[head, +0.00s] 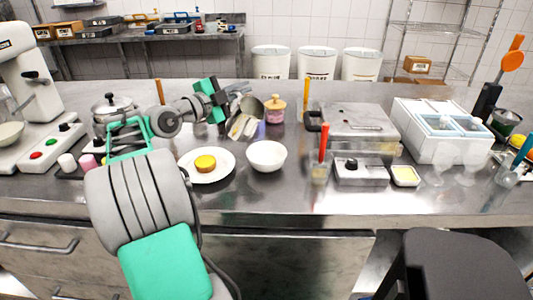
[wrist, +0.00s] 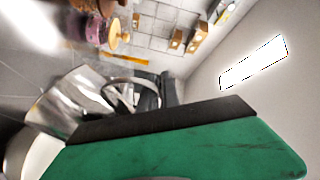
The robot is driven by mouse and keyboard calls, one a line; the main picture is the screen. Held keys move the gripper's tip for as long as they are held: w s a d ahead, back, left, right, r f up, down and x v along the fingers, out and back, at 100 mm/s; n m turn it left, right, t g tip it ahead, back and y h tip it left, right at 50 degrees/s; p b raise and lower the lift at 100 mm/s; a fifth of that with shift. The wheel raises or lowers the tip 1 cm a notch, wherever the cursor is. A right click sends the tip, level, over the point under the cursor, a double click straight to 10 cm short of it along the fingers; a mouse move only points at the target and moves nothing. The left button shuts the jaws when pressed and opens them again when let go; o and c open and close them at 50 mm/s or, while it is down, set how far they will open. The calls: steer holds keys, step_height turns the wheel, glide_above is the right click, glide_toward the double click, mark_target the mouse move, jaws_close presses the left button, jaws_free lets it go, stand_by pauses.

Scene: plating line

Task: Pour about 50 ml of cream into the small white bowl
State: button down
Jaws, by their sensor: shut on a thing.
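A shiny metal jug (wrist: 72,98) with a loop handle is held at my gripper (head: 222,100), which is shut on it. In the head view the jug (head: 242,124) is tilted, behind and left of the small white bowl (head: 266,156). The bowl stands upright on the steel counter and looks empty from here. In the wrist view one dark finger and its green body fill the lower part, with the jug handle beside the finger. A pale rounded edge at the lower left may be the bowl. No stream of cream shows, and the jug's contents are hidden.
A white plate (head: 224,174) with a yellow round food piece (head: 205,163) stands left of the bowl. A wooden-lidded jar (head: 274,110) stands behind it. A red-handled tool in a clear container (head: 320,172) stands to the right. The counter's front strip is clear.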

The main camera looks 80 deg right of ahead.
mark_target(255, 100)
steer(key=shift+s+a+r+m+b, duration=0.3)
steer(key=shift+s+a+m, duration=0.1)
steer(key=shift+s+m, duration=0.25)
steer(key=shift+s+a+f+m+b, duration=0.2)
steer(key=shift+s+f+m+b, duration=0.25)
steer(key=shift+m, duration=0.2)
steer(key=shift+s+a+r+m, duration=0.15)
steer(key=shift+s+r+m, duration=0.05)
steer(key=shift+r+m, duration=0.1)
steer(key=shift+s+a+r+m, duration=0.1)
steer(key=shift+s+a+m, duration=0.15)
steer(key=shift+m, duration=0.35)
steer(key=shift+s+a+r+m+p, duration=0.2)
steer(key=shift+s+r+m+p, duration=0.3)
steer(key=shift+m, duration=0.3)
steer(key=shift+s+a+f+m, duration=0.2)
steer(key=shift+s+m, duration=0.15)
steer(key=shift+m, duration=0.05)
steer(key=shift+s+a+f+m, duration=0.1)
steer(key=shift+s+a+m, duration=0.15)
steer(key=shift+m, duration=0.25)
